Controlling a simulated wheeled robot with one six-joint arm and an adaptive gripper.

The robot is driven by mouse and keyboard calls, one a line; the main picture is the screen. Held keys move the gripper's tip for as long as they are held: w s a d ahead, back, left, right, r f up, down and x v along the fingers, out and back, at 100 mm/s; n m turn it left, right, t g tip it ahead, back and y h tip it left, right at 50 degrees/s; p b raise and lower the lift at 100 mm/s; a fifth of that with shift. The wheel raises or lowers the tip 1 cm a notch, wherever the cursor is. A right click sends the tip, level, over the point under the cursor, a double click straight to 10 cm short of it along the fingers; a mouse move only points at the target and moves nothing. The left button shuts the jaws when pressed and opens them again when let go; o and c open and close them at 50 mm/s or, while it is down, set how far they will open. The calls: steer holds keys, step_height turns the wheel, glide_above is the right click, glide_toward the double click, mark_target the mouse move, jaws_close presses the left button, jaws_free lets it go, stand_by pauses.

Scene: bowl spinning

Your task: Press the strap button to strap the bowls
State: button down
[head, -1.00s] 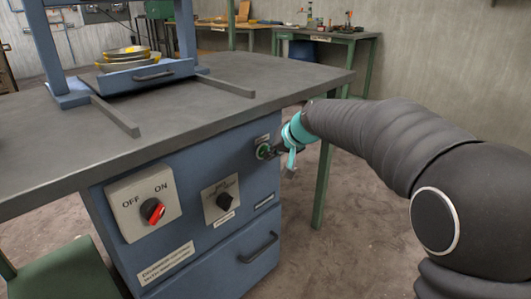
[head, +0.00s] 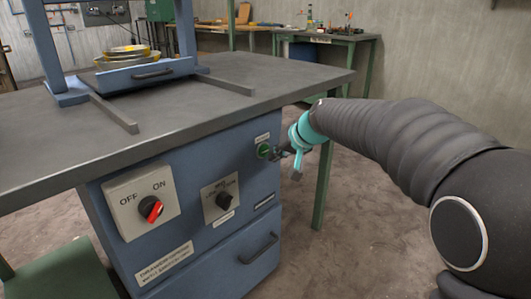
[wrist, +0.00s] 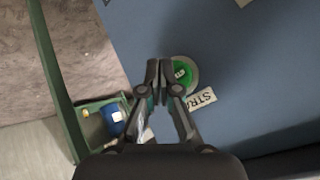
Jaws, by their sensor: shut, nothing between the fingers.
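The strap button (head: 263,151) is a round green button in a grey ring on the blue cabinet front, under the table's edge. It also shows in the wrist view (wrist: 184,74), partly hidden behind my fingers, with a label reading "STRA" (wrist: 203,99) beside it. My gripper (head: 279,153) is shut and empty, just to the right of the button in the head view. In the wrist view my fingertips (wrist: 160,66) overlap the button's left side. I cannot tell if they touch it. The bowls (head: 127,54) are stacked in a blue tray (head: 150,74) on the table.
A red ON/OFF switch (head: 151,209) and a black knob (head: 223,201) are on the cabinet. A drawer handle (head: 259,248) juts out below them. The grey table top (head: 220,105) overhangs the button, and a green table leg (head: 322,186) stands to the right.

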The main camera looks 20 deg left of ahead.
steer(key=d, duration=0.1)
steer(key=s+d+b, duration=0.1)
steer(key=d, duration=0.1)
steer(key=d+b, duration=0.1)
steer(key=shift+s+d, duration=0.25)
steer(key=shift+s, duration=0.15)
stand_by(0.6)
steer(key=s+d+f+m+g+h+p, duration=0.15)
steer(key=s+d+f+h, duration=0.35)
steer(key=s+d, duration=0.55)
steer(key=s+d+r+m+t+h+p, duration=0.1)
steer(key=s+d+r+p, duration=0.3)
steer(key=s+d, duration=0.5)
steer(key=s+d+r+m+t+h+p, duration=0.1)
steer(key=s+d+r+p, duration=0.3)
steer(key=s+d, duration=0.5)
steer(key=d+m+t, duration=0.1)
steer(key=d, duration=0.5)
steer(key=shift+s+r+h+p, duration=0.15)
steer(key=shift+s+h+p, duration=0.2)
steer(key=shift+h+p, duration=0.05)
